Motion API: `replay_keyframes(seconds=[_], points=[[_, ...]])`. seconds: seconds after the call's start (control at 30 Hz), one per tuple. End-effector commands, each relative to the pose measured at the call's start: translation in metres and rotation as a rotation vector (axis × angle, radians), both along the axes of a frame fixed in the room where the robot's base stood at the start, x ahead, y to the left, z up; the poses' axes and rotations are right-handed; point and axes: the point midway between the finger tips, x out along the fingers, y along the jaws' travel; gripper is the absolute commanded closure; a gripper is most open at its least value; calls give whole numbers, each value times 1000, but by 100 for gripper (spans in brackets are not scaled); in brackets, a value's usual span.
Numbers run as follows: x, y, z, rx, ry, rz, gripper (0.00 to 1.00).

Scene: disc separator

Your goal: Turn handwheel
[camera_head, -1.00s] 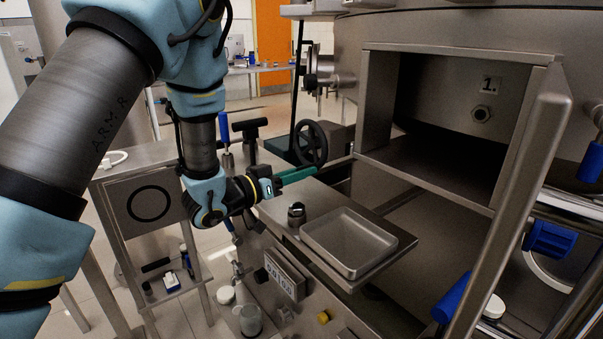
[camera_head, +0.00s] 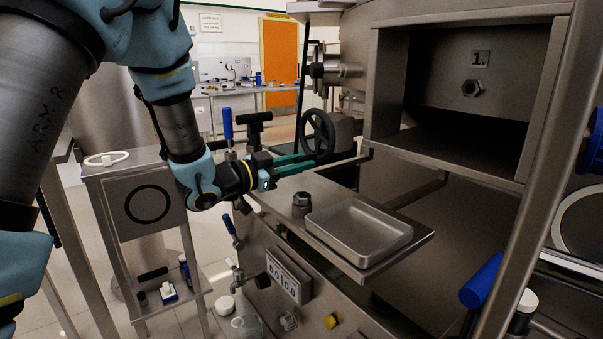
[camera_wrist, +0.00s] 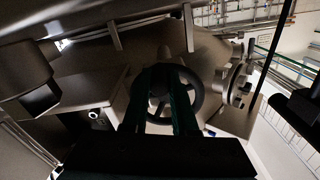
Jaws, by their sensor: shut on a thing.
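The handwheel (camera_head: 318,136) is dark, with a round rim and spokes, and stands upright beside the chamber's left side. My gripper (camera_head: 309,160) has long green fingers that reach the lower part of the wheel and are shut on it. In the wrist view the handwheel (camera_wrist: 197,88) shows behind and between the dark fingers of my gripper (camera_wrist: 163,75). The fingers cover part of its hub and rim, so the exact contact is hidden.
A steel tray (camera_head: 360,232) and a hex nut-like fitting (camera_head: 301,204) sit on the ledge below my fingers. The open chamber (camera_head: 470,100) is at the right. A blue-handled tool (camera_head: 228,124) and a black T-handle (camera_head: 253,122) stand close behind my wrist.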

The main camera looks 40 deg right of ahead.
Motion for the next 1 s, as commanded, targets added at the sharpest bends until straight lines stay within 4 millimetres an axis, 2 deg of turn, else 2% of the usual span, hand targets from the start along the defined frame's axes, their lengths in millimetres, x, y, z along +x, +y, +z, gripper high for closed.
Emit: replay_keyframes(seconds=[0.53, 0.57, 0.6, 0.8, 1.0], points=[[2, 0, 0, -1, -28, 0, 100], [2, 0, 0, -1, -28, 0, 70], [2, 0, 0, -1, -28, 0, 66], [2, 0, 0, -1, -28, 0, 44], [2, 0, 0, -1, -27, 0, 44]])
